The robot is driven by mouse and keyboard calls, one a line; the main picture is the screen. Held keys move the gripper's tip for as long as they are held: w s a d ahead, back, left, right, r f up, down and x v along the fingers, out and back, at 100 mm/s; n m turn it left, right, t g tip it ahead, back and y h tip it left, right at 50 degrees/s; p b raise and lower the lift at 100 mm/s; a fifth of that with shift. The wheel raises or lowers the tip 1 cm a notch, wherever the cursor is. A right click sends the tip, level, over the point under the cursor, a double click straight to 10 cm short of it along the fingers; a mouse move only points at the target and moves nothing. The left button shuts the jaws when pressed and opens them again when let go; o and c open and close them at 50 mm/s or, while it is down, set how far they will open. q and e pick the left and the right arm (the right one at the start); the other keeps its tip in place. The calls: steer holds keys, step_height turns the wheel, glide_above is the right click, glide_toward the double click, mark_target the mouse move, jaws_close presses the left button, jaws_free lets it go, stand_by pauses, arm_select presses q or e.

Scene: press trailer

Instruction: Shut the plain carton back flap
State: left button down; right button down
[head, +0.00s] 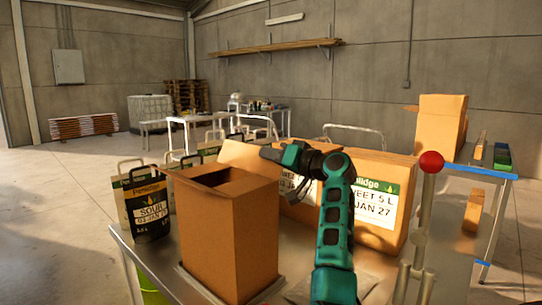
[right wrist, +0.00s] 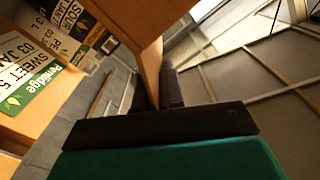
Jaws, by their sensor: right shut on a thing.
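The plain carton (head: 230,238) stands on the metal table in front of me, with no label on its visible sides. Its top is partly open, with a dark gap (head: 214,177) toward the back. The back flap (head: 244,158) stands raised behind the gap. My right gripper (head: 268,153) is at the right end of this flap. In the right wrist view, its dark jaws (right wrist: 157,88) are shut on the flap's edge (right wrist: 150,66). My left gripper is not in view.
Labelled cartons (head: 378,205) stand close behind and right of the plain carton. A dark Sour pouch (head: 150,210) and other pouches stand at left. A red-knobbed lever (head: 431,163) rises at right. A side table (head: 480,174) holds another open carton (head: 440,125).

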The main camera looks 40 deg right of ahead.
stand_by(0.3)
steer(key=shift+a+f+n+b, duration=0.15)
steer(key=shift+n+b, duration=0.25)
steer(key=shift+b, duration=0.2)
steer(key=shift+s+a+r+n+b, duration=0.15)
steer(key=shift+a+n+b, duration=0.25)
steer(key=shift+n+b, duration=0.55)
steer(key=shift+a+r+n+b, duration=0.1)
steer(key=shift+a+n+b, duration=0.2)
steer(key=shift+n, duration=0.3)
steer(key=shift+a+r+n+b, duration=0.1)
steer(key=shift+a+n+b, duration=0.1)
steer(key=shift+n+b, duration=0.25)
steer(key=shift+a+r+n+b, duration=0.1)
steer(key=shift+a+n+b, duration=0.3)
steer(key=shift+n, duration=0.7)
steer(key=shift+a, duration=0.1)
steer(key=c, duration=1.3)
jaws_free()
steer(key=shift+r, duration=0.1)
steer(key=shift+c, duration=0.2)
steer(key=shift+s, duration=0.1)
